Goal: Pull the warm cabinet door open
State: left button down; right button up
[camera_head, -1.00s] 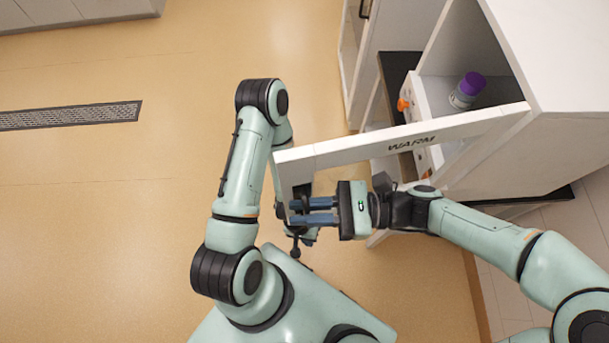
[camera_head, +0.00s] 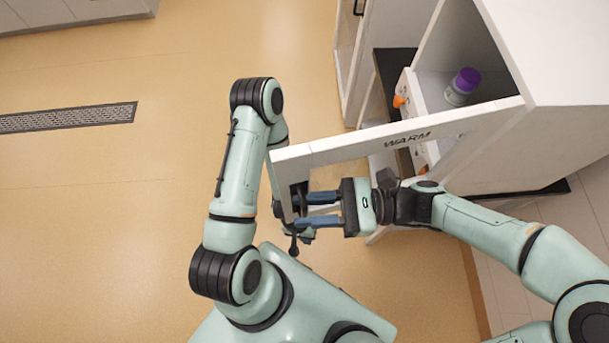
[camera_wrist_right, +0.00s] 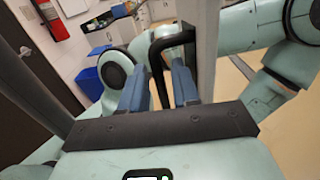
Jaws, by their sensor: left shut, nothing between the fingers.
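The white warm cabinet door (camera_head: 340,147), marked WARM, stands swung wide out from the white cabinet (camera_head: 565,75), whose inside shows. Its black handle (camera_wrist_right: 160,65) is near the door's free end and rises between my right fingers in the right wrist view. My right gripper (camera_head: 302,210) is open, with its blue fingers apart on either side of the handle; whether either touches it I cannot tell. My left gripper (camera_head: 296,238) is shut and empty, just below the door's free end and partly hidden behind it and the right fingers.
A purple-capped container (camera_head: 463,86) stands inside the cabinet. Orange knobs (camera_head: 400,101) show beside the door on a white unit. The floor to the left is clear, with a metal drain grate (camera_head: 70,117). A blue bin (camera_wrist_right: 87,82) shows in the right wrist view.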

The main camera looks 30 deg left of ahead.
pick_arm(q)
jog(key=shift+w+r, duration=0.2)
pick_arm(e)
jog(key=v, duration=1.2)
jog(key=shift+w, duration=0.15)
jog(key=shift+d, duration=0.1)
